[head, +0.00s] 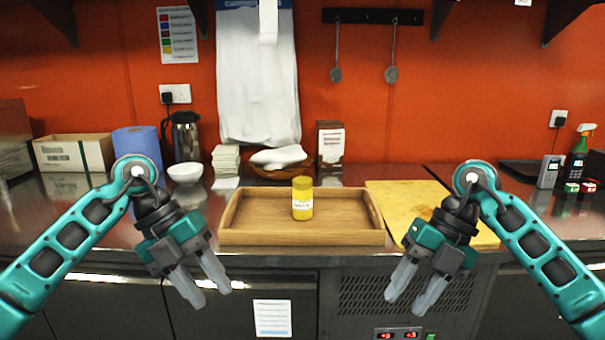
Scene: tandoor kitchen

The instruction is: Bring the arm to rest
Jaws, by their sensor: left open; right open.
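My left gripper (206,284) is open and empty, its fingers pointing down in front of the counter's front edge, left of the wooden tray. My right gripper (412,290) is open and empty, also in front of the counter's edge, to the right of the tray's front. Neither gripper touches anything that I can see. A yellow jar (302,199) with a pale label stands upright in the wooden tray (300,239), apart from both grippers.
A yellow cutting board (398,196) lies right of the tray, partly behind my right gripper. A white bowl (185,172), metal jug (186,137), blue paper roll (137,143) and cardboard box (73,152) stand at left. A green spray bottle (577,158) stands far right.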

